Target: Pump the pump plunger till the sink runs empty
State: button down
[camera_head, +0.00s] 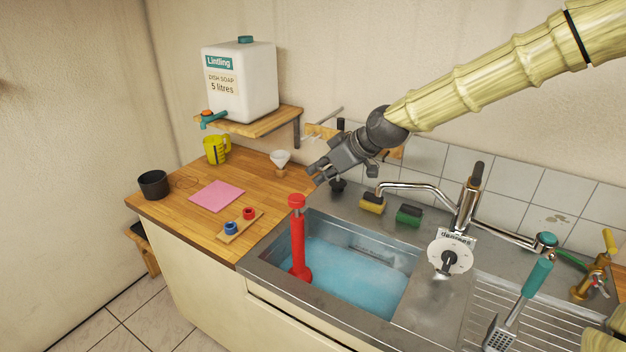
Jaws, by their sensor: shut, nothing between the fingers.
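A red pump (298,244) stands upright in the left part of the steel sink (397,313). Its plunger handle (297,201) is the red cap at the top, above the sink rim. Blue water (356,279) stands in the basin around the pump's foot. My gripper (313,174) is above and slightly right of the plunger handle in the picture, apart from it. Its fingers are shut and hold nothing. The drain at the basin's bottom cannot be seen.
A chrome faucet (464,203), yellow sponge (372,203) and green sponge (409,215) are behind the sink. A dial (449,256) stands right of it. On the wooden counter are a pink cloth (217,196), yellow jug (216,150) and black pot (154,184). A soap canister (240,83) sits on a shelf.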

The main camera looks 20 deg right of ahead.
jog(key=shift+s+d+r, duration=0.15)
jog(key=shift+s+r, duration=0.1)
dwell(0.4)
dwell(1.0)
